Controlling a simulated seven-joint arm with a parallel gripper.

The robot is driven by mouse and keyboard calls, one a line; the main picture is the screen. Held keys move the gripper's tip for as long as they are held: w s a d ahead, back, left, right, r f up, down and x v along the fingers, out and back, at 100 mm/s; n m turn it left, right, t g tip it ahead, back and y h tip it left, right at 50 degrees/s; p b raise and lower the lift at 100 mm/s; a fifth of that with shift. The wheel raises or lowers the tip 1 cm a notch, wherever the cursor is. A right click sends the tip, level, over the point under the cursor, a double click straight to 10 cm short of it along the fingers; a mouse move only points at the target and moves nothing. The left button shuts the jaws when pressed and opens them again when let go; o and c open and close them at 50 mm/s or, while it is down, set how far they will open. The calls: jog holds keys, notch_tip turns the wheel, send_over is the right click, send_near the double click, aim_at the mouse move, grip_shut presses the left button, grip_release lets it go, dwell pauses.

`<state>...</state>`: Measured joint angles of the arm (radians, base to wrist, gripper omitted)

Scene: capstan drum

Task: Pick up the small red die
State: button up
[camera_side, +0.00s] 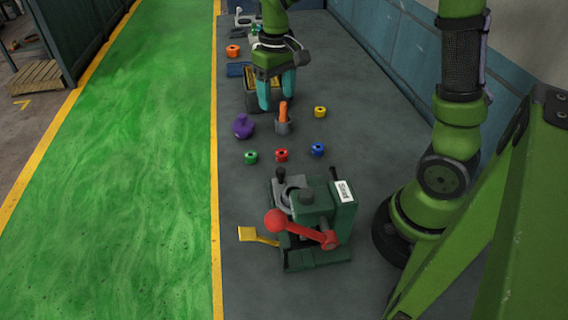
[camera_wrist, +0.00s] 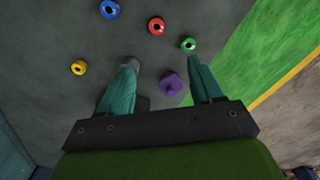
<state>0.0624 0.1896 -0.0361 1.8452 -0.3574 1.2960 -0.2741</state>
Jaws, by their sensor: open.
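The small red die (camera_side: 281,155) is a short round piece with a dark centre, lying on the dark grey floor between a green one and a blue one. In the wrist view the red die (camera_wrist: 156,26) is near the top, beyond my fingertips. My gripper (camera_side: 276,102) has two teal fingers pointing down, spread apart and empty. It hangs above the floor, farther back than the red die. In the wrist view my gripper (camera_wrist: 162,64) shows both fingers, with none touching the die.
Green (camera_side: 250,157), blue (camera_side: 317,149) and yellow (camera_side: 320,112) dies lie nearby. A purple knobbed piece (camera_side: 242,126) and a grey cup with an orange rod (camera_side: 283,125) stand near my gripper. A green machine with a red-balled lever (camera_side: 315,220) stands in front.

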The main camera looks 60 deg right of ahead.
send_over(281, 152)
jog(key=f, duration=1.1)
jog(key=shift+w+a+f, duration=0.15)
jog(key=shift+w+f, duration=0.05)
jog(key=shift+s+d+f, duration=0.1)
jog(key=shift+f, duration=1.25)
jog(key=shift+s+d+f, duration=0.1)
jog(key=shift+f, duration=1.25)
jog(key=shift+c, duration=0.3)
jog(key=c, duration=1.1)
